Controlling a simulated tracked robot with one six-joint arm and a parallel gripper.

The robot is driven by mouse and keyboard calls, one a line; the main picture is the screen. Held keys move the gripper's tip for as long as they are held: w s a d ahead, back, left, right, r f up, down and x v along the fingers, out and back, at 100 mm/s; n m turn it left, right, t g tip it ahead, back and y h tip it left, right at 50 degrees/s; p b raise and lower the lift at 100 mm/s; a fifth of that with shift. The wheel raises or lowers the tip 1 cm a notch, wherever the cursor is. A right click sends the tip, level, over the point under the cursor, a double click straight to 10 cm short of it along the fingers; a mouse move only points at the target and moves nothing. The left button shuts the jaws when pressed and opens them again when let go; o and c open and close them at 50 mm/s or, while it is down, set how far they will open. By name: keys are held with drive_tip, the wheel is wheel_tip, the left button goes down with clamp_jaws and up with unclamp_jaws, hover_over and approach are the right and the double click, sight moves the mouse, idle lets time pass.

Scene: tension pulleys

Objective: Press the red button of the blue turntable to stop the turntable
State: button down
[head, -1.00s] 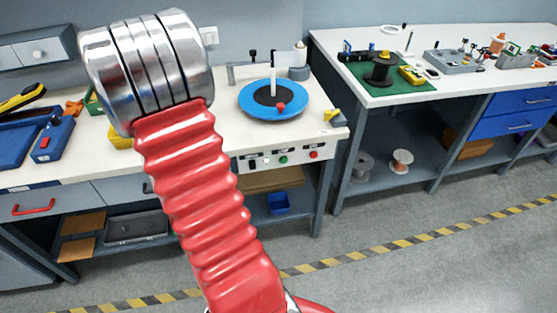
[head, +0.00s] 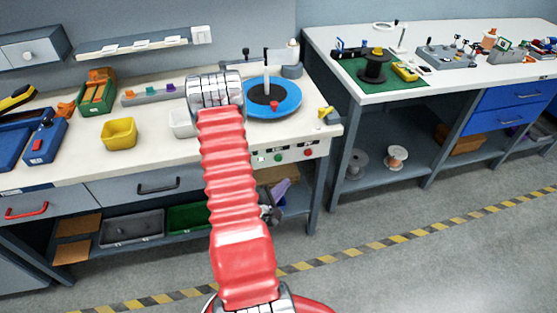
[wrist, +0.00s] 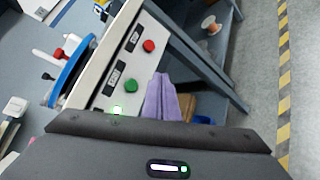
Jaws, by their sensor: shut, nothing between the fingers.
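The blue turntable (head: 290,105) sits on the bench behind my arm, with a black centre, a white post and a small red piece on it. It also shows at the left of the wrist view (wrist: 73,70). The control panel on the bench front carries a red button (head: 308,152) at right and a green button (head: 279,157) left of it. The wrist view shows the red button (wrist: 149,46) and the green button (wrist: 130,86) clear of the fingers.
A white container (head: 182,124) and a yellow bin (head: 118,133) stand on the bench to the left. A bench leg (head: 318,195) stands right of my gripper. A second bench (head: 430,92) is at the right, beyond a gap.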

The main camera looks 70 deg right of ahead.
sight(278, 158)
drive_tip(key=shift+s, duration=0.35)
drive_tip(key=shift+w, duration=0.1)
drive_tip(key=w+d, duration=0.4)
drive_tip(key=d, duration=0.3)
drive_tip(key=shift+w+d, duration=0.2)
drive_tip(key=shift+d, duration=0.05)
drive_tip(key=shift+d, duration=0.15)
idle(2.1)
drive_tip(key=shift+w+d, duration=0.15)
drive_tip(key=shift+d, duration=0.05)
